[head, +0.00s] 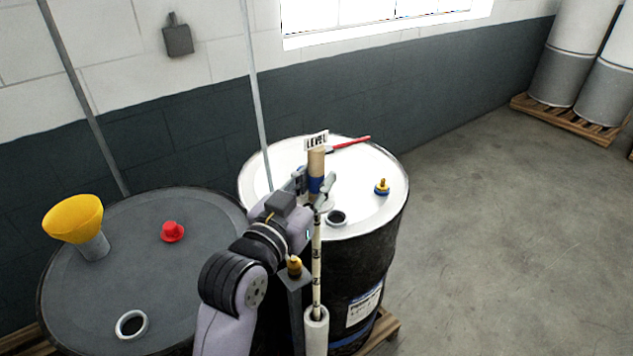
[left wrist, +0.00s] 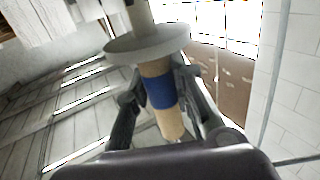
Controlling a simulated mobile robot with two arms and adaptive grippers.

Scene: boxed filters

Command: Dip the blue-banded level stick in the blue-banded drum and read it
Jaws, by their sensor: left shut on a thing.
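My left gripper (head: 316,187) is shut on the wooden handle of the level stick (head: 317,250), at its blue band. The stick hangs upright with dark marks, and its lower end is inside a white tube (head: 316,335) in front of the drum. The left wrist view shows the handle (left wrist: 160,90) between the fingers, beside a pale disc (left wrist: 147,45). The white-topped drum (head: 345,165) stands behind, with a blue band low on its side. Its open hole (head: 336,217) is just right of the stick. My right gripper is not in view.
A grey-topped drum (head: 100,270) at left carries a yellow funnel (head: 74,220), a red plug (head: 172,231) and an open hole (head: 131,324). On the white lid are a blue-and-yellow plug (head: 382,188) and a red rod (head: 348,144). Floor at right is clear.

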